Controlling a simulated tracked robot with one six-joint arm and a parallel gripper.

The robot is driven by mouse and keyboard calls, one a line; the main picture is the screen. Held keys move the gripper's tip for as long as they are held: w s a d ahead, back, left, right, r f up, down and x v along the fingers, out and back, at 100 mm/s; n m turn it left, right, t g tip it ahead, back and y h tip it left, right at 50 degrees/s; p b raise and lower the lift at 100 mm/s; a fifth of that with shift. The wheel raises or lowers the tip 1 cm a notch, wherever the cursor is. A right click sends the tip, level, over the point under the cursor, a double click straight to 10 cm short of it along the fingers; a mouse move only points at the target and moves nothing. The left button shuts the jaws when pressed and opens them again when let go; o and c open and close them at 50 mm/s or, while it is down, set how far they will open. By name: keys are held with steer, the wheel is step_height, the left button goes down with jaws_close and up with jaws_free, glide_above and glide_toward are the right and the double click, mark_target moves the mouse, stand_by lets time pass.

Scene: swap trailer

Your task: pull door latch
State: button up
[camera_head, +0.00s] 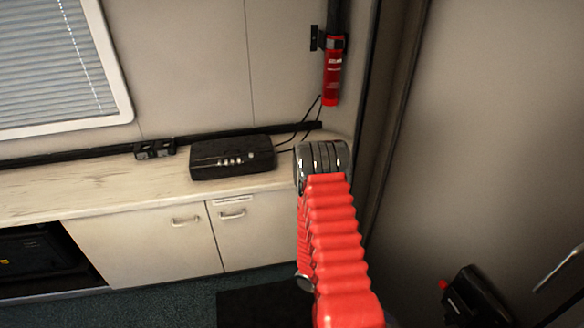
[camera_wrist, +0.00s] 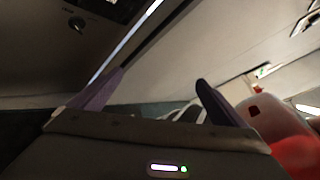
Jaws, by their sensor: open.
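My gripper (camera_wrist: 160,78) shows in the wrist view with its two dark purple fingers spread apart and nothing between them. In the head view my red ribbed arm reaches up the middle and hides the gripper. A black box-like fitting with a small red part (camera_head: 470,302) is at the lower right of the head view, by the plain grey-beige panel (camera_head: 490,130); it may be the door latch, but I cannot tell. In the wrist view a small dark knob-like fitting (camera_wrist: 76,24) shows at the upper left, apart from the fingers.
A metal bar (camera_head: 560,266) crosses the right edge. A pale counter (camera_head: 90,190) with cabinet doors (camera_head: 150,244) runs along the left, carrying a black device (camera_head: 232,158). A red fire extinguisher (camera_head: 332,72) hangs on the back wall. A window with blinds (camera_head: 50,60) is at upper left.

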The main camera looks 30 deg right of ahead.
steer(key=w+a+r+m+t+y, duration=0.3)
steer(key=w+a+r+m+t, duration=0.2)
steer(key=w+a+r+m, duration=0.4)
steer(key=w+a+r+m+t+y, duration=0.2)
steer(key=w+a+r+m+t, duration=0.25)
steer(key=a+r, duration=0.4)
steer(key=a+r+t, duration=0.4)
steer(key=r, duration=0.6)
steer(key=w+a+r+t+y, duration=0.1)
steer(key=a+r+t, duration=0.4)
steer(key=r, duration=0.6)
steer(key=shift+w+a+r, duration=0.2)
steer(key=shift+a+r, duration=0.05)
steer(key=shift+a, duration=0.05)
steer(key=shift+n+t, duration=0.25)
steer(key=shift+c, duration=0.7)
